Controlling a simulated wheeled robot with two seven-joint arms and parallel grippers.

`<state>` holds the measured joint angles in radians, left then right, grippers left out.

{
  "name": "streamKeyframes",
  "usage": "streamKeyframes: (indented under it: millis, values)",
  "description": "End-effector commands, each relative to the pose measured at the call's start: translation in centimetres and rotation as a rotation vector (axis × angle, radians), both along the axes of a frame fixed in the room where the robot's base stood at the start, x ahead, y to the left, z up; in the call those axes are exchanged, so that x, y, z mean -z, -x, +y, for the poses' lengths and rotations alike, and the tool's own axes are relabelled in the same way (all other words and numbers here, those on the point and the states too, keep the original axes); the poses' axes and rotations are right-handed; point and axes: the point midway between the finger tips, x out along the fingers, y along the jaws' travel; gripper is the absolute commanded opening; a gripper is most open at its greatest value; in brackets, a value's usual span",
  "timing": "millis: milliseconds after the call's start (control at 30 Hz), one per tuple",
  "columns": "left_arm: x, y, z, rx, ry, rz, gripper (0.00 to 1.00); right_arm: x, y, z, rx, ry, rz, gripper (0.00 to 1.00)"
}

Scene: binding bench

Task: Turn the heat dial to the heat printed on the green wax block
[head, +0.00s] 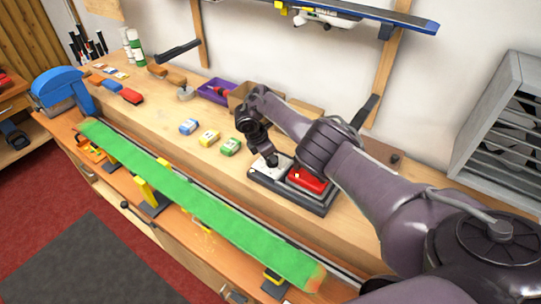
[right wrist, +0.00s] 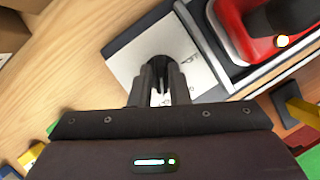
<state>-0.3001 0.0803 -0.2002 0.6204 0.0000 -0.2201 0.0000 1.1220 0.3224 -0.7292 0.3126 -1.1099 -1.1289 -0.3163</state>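The green wax block (head: 231,147) lies on the bench, right of the yellow and blue ones; its print is too small to read. The heat dial (right wrist: 158,64) is a small dark knob on a pale plate (right wrist: 125,68) of the iron's station, beside the red iron (head: 307,179). My right gripper (head: 272,160) reaches down onto this plate. In the right wrist view its fingers (right wrist: 160,85) are close together with the dial between their tips. The fingers hide most of the dial, so its setting cannot be read. My left gripper is not in view.
The red iron (right wrist: 245,35) stands close beside my right gripper. A long green ski (head: 200,200) lies clamped along the bench front. The yellow wax block (head: 209,138) and blue wax block (head: 189,126) lie left of the green one. A purple tray (head: 216,91) stands behind.

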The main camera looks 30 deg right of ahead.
Motion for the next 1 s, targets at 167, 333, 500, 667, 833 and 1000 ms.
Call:
streamKeyframes:
  millis: [167,333,500,667,833,1000]
  values:
    - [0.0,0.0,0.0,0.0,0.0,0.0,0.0,0.0,0.0,0.0,-0.001,-0.001,0.0,0.33]
    - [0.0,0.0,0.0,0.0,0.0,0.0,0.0,0.1,0.0,0.0,-0.001,-0.001,0.002,0.33]
    - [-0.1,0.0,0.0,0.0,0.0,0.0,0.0,-0.9,-0.1,0.4,-0.003,-0.003,0.001,0.33]
    - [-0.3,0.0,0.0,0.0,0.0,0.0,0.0,-3.3,-0.3,1.4,-0.003,-0.004,-0.003,0.33]
    - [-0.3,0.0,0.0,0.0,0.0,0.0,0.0,-5.8,-0.4,2.4,-0.002,-0.002,0.0,0.33]
    - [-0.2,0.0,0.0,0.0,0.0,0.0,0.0,-7.0,-0.4,3.0,-0.001,-0.002,0.0,0.33]
